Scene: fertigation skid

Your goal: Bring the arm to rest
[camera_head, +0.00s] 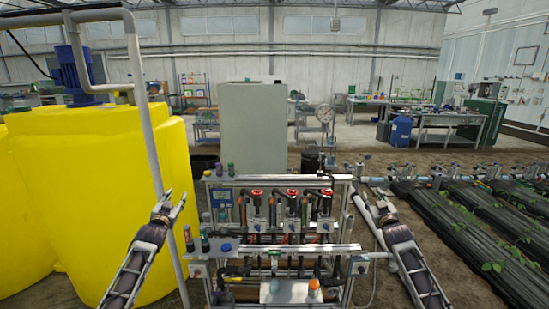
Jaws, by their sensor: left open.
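My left gripper (174,199) is raised in front of the yellow tank, left of the skid. Its fingers are spread and nothing shows between them. My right gripper (376,201) is raised just right of the skid, in front of a pale pipe and the soil. Nothing is seen held in it, but its finger gap is not clear. Both forearms reach forward from the bottom of the view, apart from each other.
The fertigation skid (288,239), with red-topped valves and bottles, stands between my arms. A large yellow tank (85,190) fills the left. A grey cabinet (252,125) stands behind. Black crop rows (478,235) lie at right. A thin grey pipe runs near my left arm.

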